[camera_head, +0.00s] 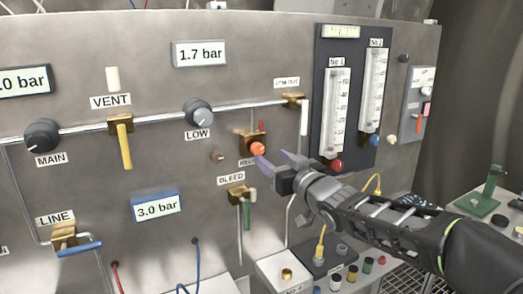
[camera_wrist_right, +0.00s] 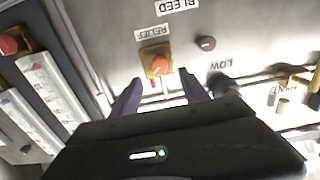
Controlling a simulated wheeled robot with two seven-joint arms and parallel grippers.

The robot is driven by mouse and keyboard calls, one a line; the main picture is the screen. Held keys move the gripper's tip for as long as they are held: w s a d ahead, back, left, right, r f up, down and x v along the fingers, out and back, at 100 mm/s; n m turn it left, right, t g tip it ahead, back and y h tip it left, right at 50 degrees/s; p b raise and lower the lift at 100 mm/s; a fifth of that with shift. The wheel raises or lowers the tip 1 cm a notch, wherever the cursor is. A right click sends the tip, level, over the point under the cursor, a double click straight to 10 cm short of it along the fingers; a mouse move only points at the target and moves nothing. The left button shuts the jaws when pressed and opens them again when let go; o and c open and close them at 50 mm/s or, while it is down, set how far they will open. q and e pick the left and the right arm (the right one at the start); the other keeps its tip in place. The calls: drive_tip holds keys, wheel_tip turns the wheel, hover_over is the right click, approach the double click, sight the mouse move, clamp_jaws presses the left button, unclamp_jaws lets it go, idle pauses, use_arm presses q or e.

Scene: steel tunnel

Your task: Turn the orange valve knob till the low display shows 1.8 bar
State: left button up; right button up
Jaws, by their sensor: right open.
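The orange knob (camera_head: 257,149) sits on a brass valve block labelled RELIEF, right of centre on the steel panel. It also shows in the right wrist view (camera_wrist_right: 159,66), ahead of the fingers. My right gripper (camera_head: 275,160) is open and empty, its purple fingers just beside and in front of the knob. In the wrist view the gripper (camera_wrist_right: 158,92) has its two fingers apart, with the knob beyond the gap between them. The display (camera_head: 200,54) above the grey LOW knob (camera_head: 198,112) reads 1.7 bar. My left gripper is not in view.
The MAIN knob (camera_head: 42,135), yellow VENT lever (camera_head: 124,145), green BLEED lever (camera_head: 247,215) and blue LINE lever (camera_head: 79,249) surround the area. A blue-framed display (camera_head: 157,206) reads 3.0 bar. Flow tubes (camera_head: 337,115) stand to the right. A small brown knob (camera_head: 216,156) is left of RELIEF.

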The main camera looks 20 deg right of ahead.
sight(260, 149)
drive_tip(key=p+x, duration=0.1)
drive_tip(key=x, duration=0.4)
drive_tip(key=shift+w+r+p, duration=0.1)
drive_tip(key=shift+p, duration=0.25)
drive_tip(key=shift+w+a, duration=0.15)
drive_tip(key=shift+w, duration=0.5)
drive_tip(key=shift+c, duration=0.4)
clamp_jaws()
